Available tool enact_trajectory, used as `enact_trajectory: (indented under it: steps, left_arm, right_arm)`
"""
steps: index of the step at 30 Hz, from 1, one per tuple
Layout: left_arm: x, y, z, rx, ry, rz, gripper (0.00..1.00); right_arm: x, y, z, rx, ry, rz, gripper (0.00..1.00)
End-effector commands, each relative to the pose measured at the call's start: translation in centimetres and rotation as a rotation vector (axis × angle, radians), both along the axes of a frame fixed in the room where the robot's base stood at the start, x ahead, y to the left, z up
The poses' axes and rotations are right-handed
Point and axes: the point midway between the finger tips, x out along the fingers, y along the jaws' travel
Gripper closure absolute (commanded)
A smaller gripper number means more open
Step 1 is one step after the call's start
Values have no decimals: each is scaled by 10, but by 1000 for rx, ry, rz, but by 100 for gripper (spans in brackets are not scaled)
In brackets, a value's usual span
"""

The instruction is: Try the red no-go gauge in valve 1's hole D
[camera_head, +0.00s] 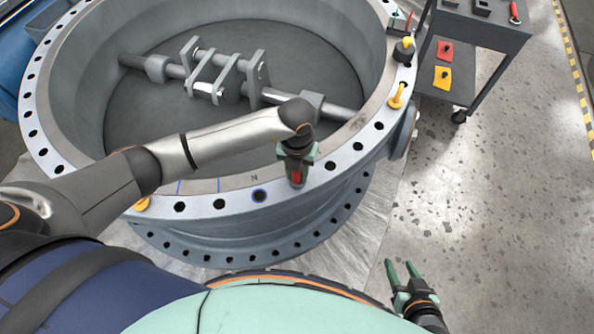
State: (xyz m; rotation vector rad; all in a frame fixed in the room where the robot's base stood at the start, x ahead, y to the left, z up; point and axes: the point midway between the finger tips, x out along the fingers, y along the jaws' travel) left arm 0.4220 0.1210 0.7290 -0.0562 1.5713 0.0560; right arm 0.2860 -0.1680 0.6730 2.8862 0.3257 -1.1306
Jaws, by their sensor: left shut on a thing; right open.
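The valve (220,184) is a large grey ring with a flange full of bolt holes, lying flat before me. I cannot tell from here that it is valve 1, and no hole letter D is legible; an N-like mark is on the near flange. My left gripper (297,180) is over the near-right flange, pointing down, shut on the red no-go gauge (296,176). Only a small red part of the gauge shows between the fingers; its lower end is hidden, so I cannot tell whether it is in a hole. My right gripper (402,270) is open and empty over the floor.
A yellow pin (397,95) and a black-and-yellow piece (404,49) are on the right flange. A dark cart (480,45) holds red and yellow pieces. The floor at right is clear.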

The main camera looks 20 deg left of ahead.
Motion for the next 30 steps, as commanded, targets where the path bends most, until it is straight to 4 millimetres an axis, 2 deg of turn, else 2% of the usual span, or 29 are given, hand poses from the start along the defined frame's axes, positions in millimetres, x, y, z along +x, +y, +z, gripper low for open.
enact_trajectory:
  steps: [30]
  left_arm:
    - [0, 0, 63, 0, -1, -1, 100]
  right_arm:
    - [0, 0, 53, 0, 0, 0, 50]
